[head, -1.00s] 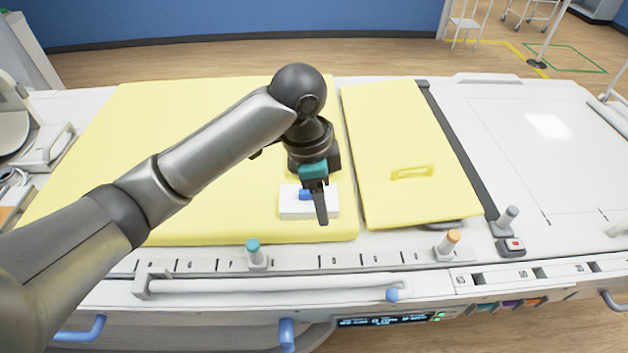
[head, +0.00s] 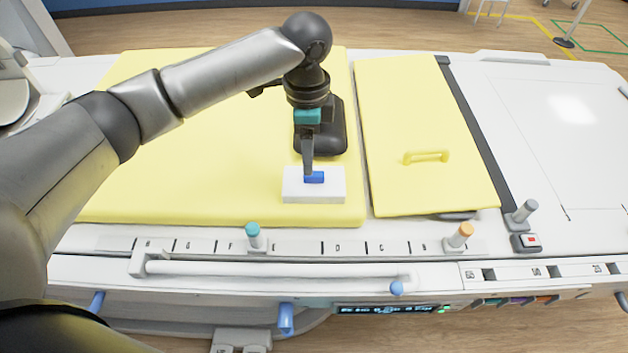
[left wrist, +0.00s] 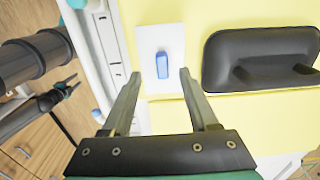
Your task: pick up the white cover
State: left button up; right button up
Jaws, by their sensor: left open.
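The white cover (head: 300,190) is a flat white block with a blue grip on top. It lies on the yellow pad near its front right corner, and also shows in the left wrist view (left wrist: 147,42). My left gripper (head: 308,170) points down over the cover, its fingertip close to the blue grip in the head view. In the left wrist view its two fingers (left wrist: 158,73) are apart and empty, with the blue grip ahead between them. My right gripper (left wrist: 72,86) seems to show small at the left of the left wrist view; its jaw state is unclear.
A black handled piece (head: 335,140) lies on the pad just behind the cover. A yellow panel with a handle (head: 427,157) is to the right. Teal (head: 253,235) and orange (head: 460,235) knobs and a white rail (head: 270,269) line the front edge.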

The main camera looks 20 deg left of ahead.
aim_at(314, 182)
pick_arm(q)
jog(key=shift+w+d+f+b, duration=0.1)
jog(key=shift+f+b, duration=0.1)
jog(key=shift+f, duration=1.3)
jog(key=shift+w+d+f+b, duration=0.1)
jog(key=shift+f+b, duration=0.1)
jog(key=shift+f, duration=1.3)
jog(key=shift+c, duration=0.3)
grip_shut()
